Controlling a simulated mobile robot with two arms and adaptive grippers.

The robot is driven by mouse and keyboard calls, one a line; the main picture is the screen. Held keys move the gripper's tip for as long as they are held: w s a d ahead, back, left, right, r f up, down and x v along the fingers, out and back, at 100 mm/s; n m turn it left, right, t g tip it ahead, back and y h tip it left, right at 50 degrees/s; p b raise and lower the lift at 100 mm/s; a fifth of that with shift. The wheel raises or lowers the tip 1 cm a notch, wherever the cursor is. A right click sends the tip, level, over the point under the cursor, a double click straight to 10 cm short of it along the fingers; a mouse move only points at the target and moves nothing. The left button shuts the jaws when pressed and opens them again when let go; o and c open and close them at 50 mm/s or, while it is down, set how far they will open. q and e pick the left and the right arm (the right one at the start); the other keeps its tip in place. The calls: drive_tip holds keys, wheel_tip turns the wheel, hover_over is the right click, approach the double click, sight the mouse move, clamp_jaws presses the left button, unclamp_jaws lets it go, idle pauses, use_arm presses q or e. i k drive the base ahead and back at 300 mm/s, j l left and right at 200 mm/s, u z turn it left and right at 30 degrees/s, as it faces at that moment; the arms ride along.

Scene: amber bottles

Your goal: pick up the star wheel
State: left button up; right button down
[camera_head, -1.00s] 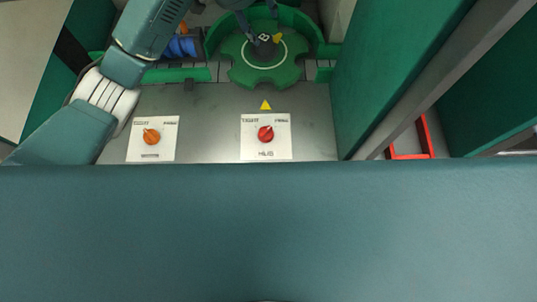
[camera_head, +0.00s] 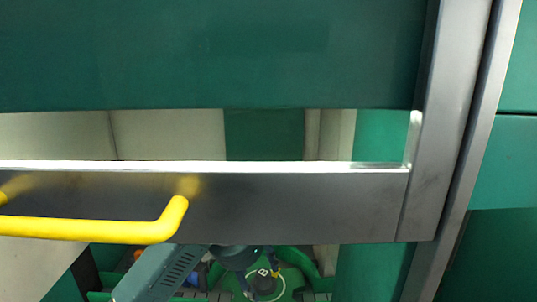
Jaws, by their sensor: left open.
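The green star wheel (camera_head: 292,278) shows at the bottom edge of the head view, with its near part cut off by the frame. It has a pale ring and a dark hub (camera_head: 264,285) marked "B" in its middle. My left gripper (camera_head: 261,280) is open above the star wheel, its dark fingers around or just over the hub. I cannot tell whether they touch it. My right gripper is not in view.
A grey metal frame bar (camera_head: 300,205) with a yellow handle (camera_head: 110,231) crosses the view in front of the machine. A grey upright post (camera_head: 450,130) stands at the right. Green panels surround the opening.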

sight(281, 286)
drive_tip(key=k+l, duration=0.15)
drive_tip(key=k, duration=0.45)
drive_tip(key=k+l, duration=0.15)
drive_tip(key=k, duration=0.45)
